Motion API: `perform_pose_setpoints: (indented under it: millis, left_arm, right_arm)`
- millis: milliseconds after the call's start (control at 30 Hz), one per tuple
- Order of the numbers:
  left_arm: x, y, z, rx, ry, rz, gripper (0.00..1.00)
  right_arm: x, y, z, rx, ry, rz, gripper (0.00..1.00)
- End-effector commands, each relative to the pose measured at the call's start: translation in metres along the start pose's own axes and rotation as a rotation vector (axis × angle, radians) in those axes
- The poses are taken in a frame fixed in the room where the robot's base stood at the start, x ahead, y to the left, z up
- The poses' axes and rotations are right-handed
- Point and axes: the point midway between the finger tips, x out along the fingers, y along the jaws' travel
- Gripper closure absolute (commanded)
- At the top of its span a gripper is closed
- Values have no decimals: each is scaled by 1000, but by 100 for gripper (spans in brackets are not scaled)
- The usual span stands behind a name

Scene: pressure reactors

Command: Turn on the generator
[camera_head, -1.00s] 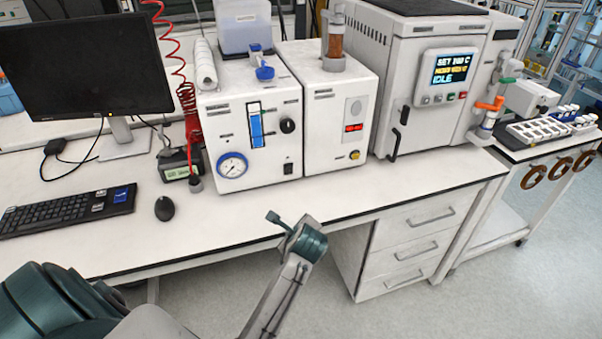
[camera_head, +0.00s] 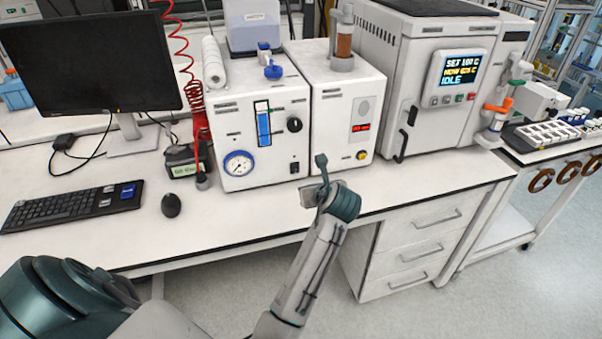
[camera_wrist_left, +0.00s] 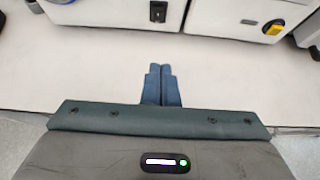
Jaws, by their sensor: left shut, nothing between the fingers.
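The likely generator is the white box (camera_head: 258,130) with a round gauge (camera_head: 238,164), a blue level window and a black knob (camera_head: 294,125). A black rocker switch (camera_head: 294,168) sits low on its front; it also shows at the top of the left wrist view (camera_wrist_left: 158,11). I cannot tell the switch's position. My left gripper (camera_head: 321,162) is in front of the boxes near the bench's front edge. In the left wrist view its fingers (camera_wrist_left: 160,68) are together and empty, apart from the switch and pointing toward it. My right gripper is not in view.
A second white box (camera_head: 340,110) with a red display and yellow knob (camera_head: 361,155) stands right of it. Monitor, keyboard (camera_head: 75,207) and mouse (camera_head: 171,204) are left. The bench front (camera_head: 240,213) is clear.

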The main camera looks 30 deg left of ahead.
Motion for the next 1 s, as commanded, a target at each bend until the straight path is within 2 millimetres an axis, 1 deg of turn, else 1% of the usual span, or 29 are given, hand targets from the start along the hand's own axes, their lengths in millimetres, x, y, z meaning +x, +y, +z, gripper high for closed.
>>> perform_pose_setpoints:
  millis: [133, 267, 367, 600, 667, 700, 800, 1000]
  left_arm:
    - [4, 0, 0, 1, -1, 1, 100]
    - [19, 1, 1, 3, -1, 3, 100]
    - [38, 1, 2, 4, -1, 4, 100]
    - [90, 1, 2, 3, 0, 3, 100]
    - [101, 1, 2, 1, 0, 3, 100]
    - [105, 1, 9, -1, -1, 2, 100]
    - [115, 1, 20, 0, -2, 1, 100]
    - [127, 1, 28, -1, 1, 0, 100]
  right_arm:
    - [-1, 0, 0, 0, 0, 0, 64]
    - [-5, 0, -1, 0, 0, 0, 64]
    - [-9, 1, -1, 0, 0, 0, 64]
    - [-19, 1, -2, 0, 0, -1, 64]
    - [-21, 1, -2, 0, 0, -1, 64]
    - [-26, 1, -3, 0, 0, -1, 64]
    - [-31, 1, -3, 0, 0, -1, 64]
    - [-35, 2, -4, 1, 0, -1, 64]
